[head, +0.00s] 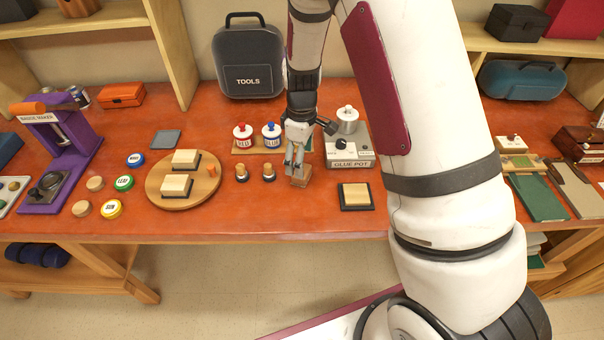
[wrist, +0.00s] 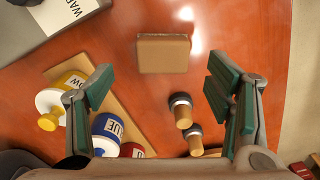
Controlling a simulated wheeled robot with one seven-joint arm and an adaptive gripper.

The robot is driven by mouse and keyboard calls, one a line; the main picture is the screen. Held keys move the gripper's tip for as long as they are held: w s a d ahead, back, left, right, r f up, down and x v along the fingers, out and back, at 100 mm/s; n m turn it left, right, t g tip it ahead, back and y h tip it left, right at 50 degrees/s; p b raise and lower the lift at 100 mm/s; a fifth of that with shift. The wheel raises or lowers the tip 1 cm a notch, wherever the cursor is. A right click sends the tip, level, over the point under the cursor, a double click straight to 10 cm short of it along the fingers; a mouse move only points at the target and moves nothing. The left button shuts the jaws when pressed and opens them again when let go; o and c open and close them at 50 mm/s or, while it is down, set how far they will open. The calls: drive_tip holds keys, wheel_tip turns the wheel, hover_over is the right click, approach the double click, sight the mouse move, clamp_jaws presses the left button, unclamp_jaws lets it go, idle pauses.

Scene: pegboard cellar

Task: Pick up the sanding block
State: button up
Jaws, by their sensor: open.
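A small brown block (head: 299,180), which looks like the sanding block, lies on the orange bench top near the front edge. In the wrist view the block (wrist: 163,53) has a tan face and a darker brown strip along its far edge. My gripper (head: 293,162) points down just above and behind it. In the wrist view my gripper (wrist: 160,88) is open and empty, its green-padded fingers spread wider than the block. The block is ahead of the fingertips in that view, not between them.
Two dark-and-wood pegs (head: 241,172) stand left of the block. Paint bottles (head: 271,135) stand behind them. A glue pot (head: 350,150) is close on the right. A cream block on a black base (head: 356,196) lies right. A round board (head: 208,194) holds two similar blocks.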

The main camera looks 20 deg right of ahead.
drive_tip(key=f, duration=0.2)
drive_tip(key=f+p, duration=0.1)
drive_tip(key=f, duration=0.1)
drive_tip(key=shift+s, duration=0.25)
drive_tip(key=shift+w+f, duration=0.1)
drive_tip(key=shift+f, duration=0.5)
drive_tip(key=shift+c, duration=0.3)
drive_tip(key=c, duration=1.3)
drive_tip(key=shift+o, duration=0.2)
drive_tip(key=shift+r, duration=0.1)
drive_tip(key=shift+w+r, duration=0.1)
drive_tip(key=shift+r, duration=0.65)
wheel_tip(320, 180, up, 2)
drive_tip(key=shift+b, duration=0.4)
drive_tip(key=s, duration=0.5)
drive_tip(key=s+r, duration=0.1)
drive_tip(key=s, duration=1)
drive_tip(key=shift+s+r, duration=0.15)
drive_tip(key=shift+r, duration=0.05)
